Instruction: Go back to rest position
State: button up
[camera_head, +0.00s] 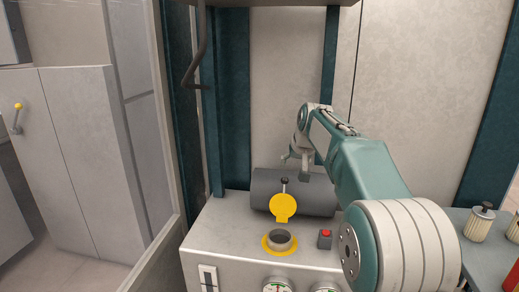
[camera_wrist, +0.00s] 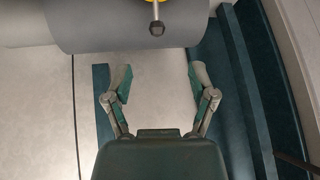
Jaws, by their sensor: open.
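My gripper (camera_head: 290,156) is at the end of my green and grey arm, just above and behind the dark grey cylinder (camera_head: 262,190) on the machine's bench. In the wrist view my gripper (camera_wrist: 160,78) is open, with its two fingers spread wide and nothing between them. The cylinder (camera_wrist: 130,32) lies across the top of that view, beyond the fingertips. A black-knobbed lever (camera_wrist: 156,28) hangs in front of it there. No contact between the fingers and the cylinder shows.
A yellow lid (camera_head: 283,208) stands raised over a yellow-ringed opening (camera_head: 279,244) on the bench (camera_head: 215,232). A red button (camera_head: 326,234) sits beside it, and gauges (camera_head: 277,285) are at the front. A bent dark rod (camera_head: 201,50) hangs at upper left. Knobbed canisters (camera_head: 480,224) stand at right.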

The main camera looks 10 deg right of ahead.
jog(key=s+a+r, duration=0.1)
jog(key=s+a, duration=0.1)
jog(key=s, duration=0.9)
jog(key=s+a+r, duration=0.1)
jog(key=s+a, duration=0.1)
jog(key=s, duration=1)
jog(key=s+f, duration=0.5)
jog(key=s, duration=0.4)
jog(key=s+f+n+g, duration=0.1)
jog(key=s+f, duration=0.4)
jog(key=s, duration=0.4)
jog(key=shift+a+f+h, duration=0.2)
jog(key=shift+a+h, duration=0.15)
jog(key=shift+h, duration=0.05)
jog(key=shift+c, duration=1.1)
jog(key=shift+d, duration=0.1)
